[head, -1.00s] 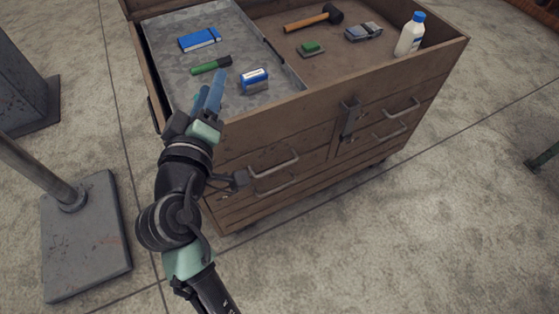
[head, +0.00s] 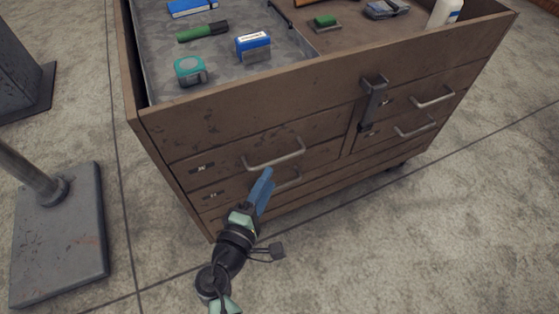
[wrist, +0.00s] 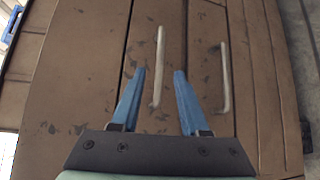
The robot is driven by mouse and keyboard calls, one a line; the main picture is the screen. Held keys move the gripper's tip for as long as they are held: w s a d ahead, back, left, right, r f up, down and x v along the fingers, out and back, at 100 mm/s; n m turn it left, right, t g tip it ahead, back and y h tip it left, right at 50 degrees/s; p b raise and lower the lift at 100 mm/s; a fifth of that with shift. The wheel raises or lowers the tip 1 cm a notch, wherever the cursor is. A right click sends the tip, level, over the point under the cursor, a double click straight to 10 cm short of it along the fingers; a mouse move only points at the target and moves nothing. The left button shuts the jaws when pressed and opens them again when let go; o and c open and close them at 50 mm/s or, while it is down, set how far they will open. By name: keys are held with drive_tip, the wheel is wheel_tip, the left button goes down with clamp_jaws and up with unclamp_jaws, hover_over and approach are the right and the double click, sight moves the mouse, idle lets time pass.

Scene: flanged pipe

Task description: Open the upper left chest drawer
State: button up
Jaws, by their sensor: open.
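The upper left drawer (head: 228,151) of the wooden chest is shut, its front flush with the chest. Its metal bar handle (head: 275,156) also shows in the wrist view (wrist: 158,62). The lower left drawer's handle (head: 288,182) is just below, partly hidden by my fingers; in the wrist view it stands to the right (wrist: 225,80). My gripper (head: 266,177) is open, its blue fingers just below and in front of the upper handle. In the wrist view the fingers (wrist: 160,72) lie on either side of that handle's bar; I cannot tell whether they reach it in depth.
The chest's open top holds a tape measure (head: 189,71), a blue-white box (head: 253,46), a green marker (head: 203,31) and other items. A latch (head: 373,98) hangs on the front between left and right drawers. A post on a metal base (head: 62,240) stands at left. Floor in front is clear.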

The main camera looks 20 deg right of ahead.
sight(279, 159)
drive_tip(key=b+x, duration=0.1)
drive_tip(key=x, duration=0.7)
drive_tip(key=shift+b, duration=0.35)
drive_tip(key=shift+c, duration=0.3)
clamp_jaws()
drive_tip(key=shift+a, duration=0.1)
idle(0.5)
